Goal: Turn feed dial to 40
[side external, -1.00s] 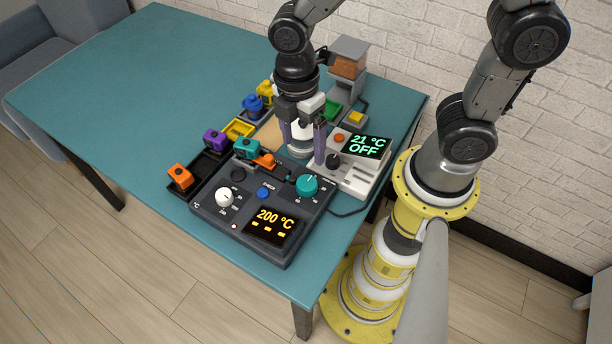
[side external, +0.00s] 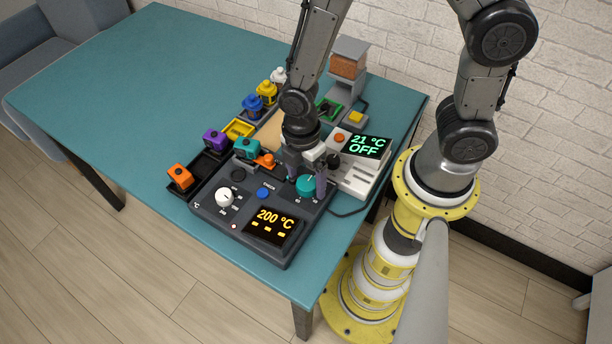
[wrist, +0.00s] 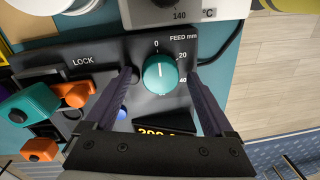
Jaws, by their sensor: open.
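The feed dial is a round teal knob (wrist: 160,76) on the dark control panel (side external: 218,205). It also shows in the side view (side external: 307,186). Its white mark points up in the wrist view, to about 0; the numbers 20 and 40 are printed on its right. My gripper (wrist: 160,78) is open, with one finger on the left of the dial and one on the right. A gap shows between the dial and each finger. In the side view my gripper (side external: 306,175) is low over the dial.
The panel also carries a white knob (side external: 226,197), a blue button (side external: 262,193) and a display (side external: 273,224) reading 200 °C. A white unit (side external: 357,178) reading 21 °C OFF stands behind on the right.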

